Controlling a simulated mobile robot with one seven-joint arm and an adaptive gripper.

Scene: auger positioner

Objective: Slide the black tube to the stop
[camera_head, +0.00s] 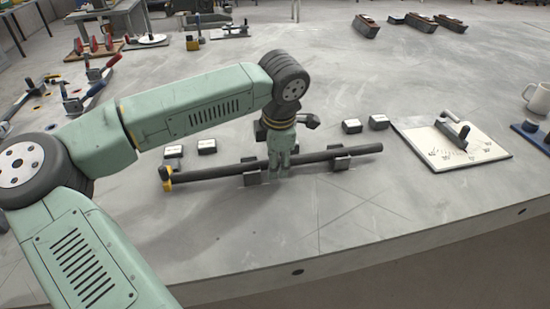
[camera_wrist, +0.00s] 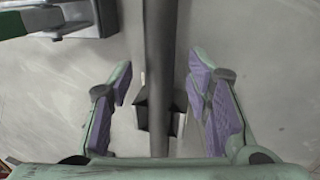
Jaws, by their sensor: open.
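The long black tube (camera_head: 225,171) lies across dark cradle blocks on the grey table in the head view. A yellow-marked upright piece (camera_head: 165,178), perhaps the stop, stands at the tube's left end; I cannot tell whether they touch. My gripper (camera_head: 279,165) is lowered over the tube near its middle. In the wrist view the tube (camera_wrist: 159,60) runs between the open purple-padded fingers of my gripper (camera_wrist: 162,105), with a gap on both sides. A dark cradle block (camera_wrist: 141,115) shows under the tube between the fingers.
Small dark blocks (camera_head: 207,146) lie behind the tube. A white dial board (camera_head: 455,148) with a lever and a white mug (camera_head: 537,97) stand to the right. Clamps and tools crowd the left back. The table in front of the tube is clear to its edge.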

